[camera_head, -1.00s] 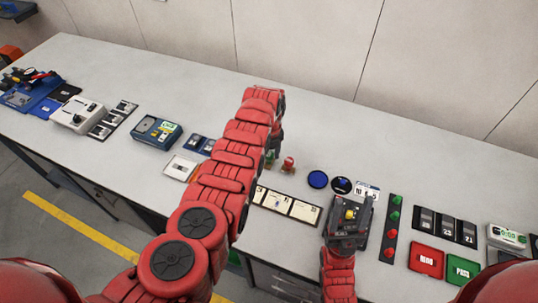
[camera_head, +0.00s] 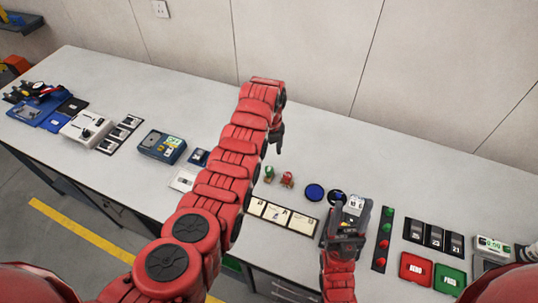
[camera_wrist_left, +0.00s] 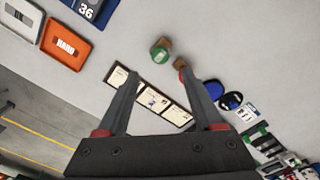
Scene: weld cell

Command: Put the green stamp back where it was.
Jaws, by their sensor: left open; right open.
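The green stamp (camera_head: 269,173) stands on the bench beside the red stamp (camera_head: 287,180), behind the card strip (camera_head: 283,214). In the left wrist view, the green stamp (camera_wrist_left: 159,53) shows between and beyond my left fingertips, apart from them. A wooden-handled stamp (camera_wrist_left: 180,63), partly hidden by one finger, is close to it. My left gripper (camera_head: 278,138) is open and empty, above and behind the stamps; its open fingers also show in the wrist view (camera_wrist_left: 155,76). My right gripper (camera_head: 346,219) is open, low over the bench right of the card strip; its fingertips are hard to make out.
A blue round pad (camera_head: 315,192) and a dark round pad (camera_head: 337,197) lie right of the stamps. A strip of green and red buttons (camera_head: 384,238), a red tray (camera_head: 417,268) and a green tray (camera_head: 448,279) lie further right. The bench behind the pads is clear.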

